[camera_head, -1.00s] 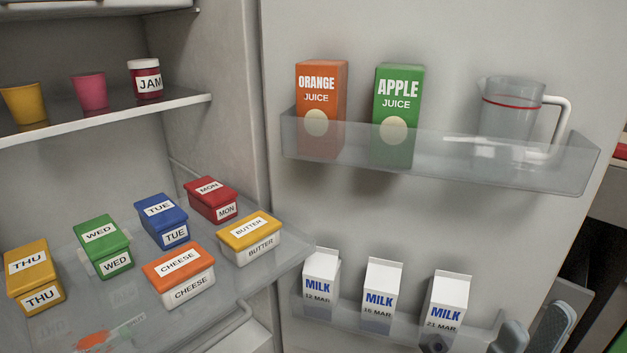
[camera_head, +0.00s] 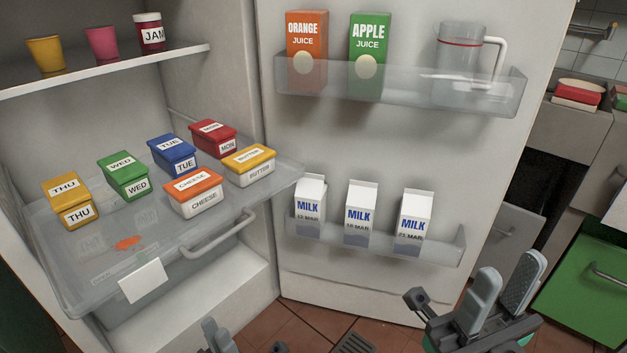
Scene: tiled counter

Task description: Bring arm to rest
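My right gripper (camera_head: 503,295) is at the lower right, in front of the open fridge door. Its two grey fingers point up, stand apart and hold nothing. My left gripper (camera_head: 228,340) shows only partly at the bottom edge, below the fridge's clear drawer, so its opening cannot be judged. Both are apart from the fridge and its contents.
The fridge door (camera_head: 360,275) stands open with juice cartons, a jug and milk cartons (camera_head: 360,215) in its bins. Labelled boxes sit on the clear drawer (camera_head: 95,295). Green cabinet (camera_head: 580,285) at right. Tiled floor (camera_head: 310,318) below.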

